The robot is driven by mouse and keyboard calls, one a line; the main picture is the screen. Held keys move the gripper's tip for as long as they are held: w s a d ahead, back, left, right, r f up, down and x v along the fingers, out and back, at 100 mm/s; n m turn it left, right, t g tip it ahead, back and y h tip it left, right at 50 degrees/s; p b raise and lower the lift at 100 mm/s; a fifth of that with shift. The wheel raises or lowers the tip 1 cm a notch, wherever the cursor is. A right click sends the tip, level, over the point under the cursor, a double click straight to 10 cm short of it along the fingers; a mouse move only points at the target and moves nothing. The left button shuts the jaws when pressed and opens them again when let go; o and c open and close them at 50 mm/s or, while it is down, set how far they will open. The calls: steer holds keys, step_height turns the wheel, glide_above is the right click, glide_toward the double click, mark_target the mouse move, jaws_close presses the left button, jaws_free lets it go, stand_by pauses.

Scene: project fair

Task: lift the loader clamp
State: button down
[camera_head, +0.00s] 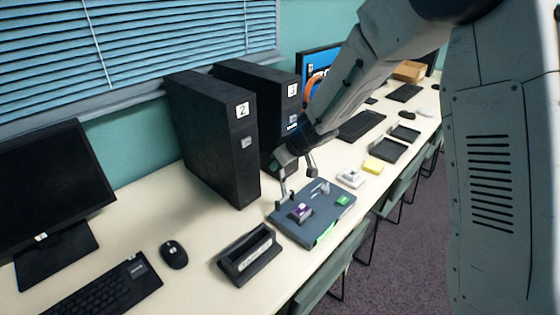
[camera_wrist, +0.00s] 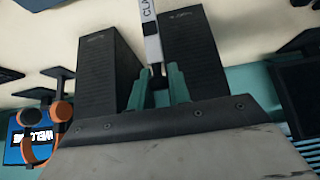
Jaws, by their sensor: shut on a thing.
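The loader clamp (camera_wrist: 152,42) is a slim bar with a white label face reading "CLA" in the wrist view. My gripper (camera_wrist: 158,84) has its two green fingers closed around the bar's end. In the head view my gripper (camera_head: 297,163) is above the left back part of a grey-blue board (camera_head: 318,234). A thin upright bar (camera_head: 283,187) runs from the gripper down towards the board. The exact contact between fingers and clamp is too small to see there. A purple block (camera_head: 301,211) and a green piece (camera_head: 342,201) sit on the board.
Two black computer towers (camera_head: 214,140) stand behind the board, close to the gripper. A black holder (camera_head: 248,254) is at the board's left. A white device (camera_head: 350,179), a yellow pad (camera_head: 373,165) and dark trays (camera_head: 381,149) lie to the right.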

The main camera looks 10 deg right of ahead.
steer(key=shift+s+f, duration=0.1)
steer(key=shift+f, duration=0.05)
steer(key=c, duration=1.3)
jaws_free()
steer(key=shift+c, duration=0.2)
steer(key=shift+d, duration=0.1)
steer(key=v, duration=0.8)
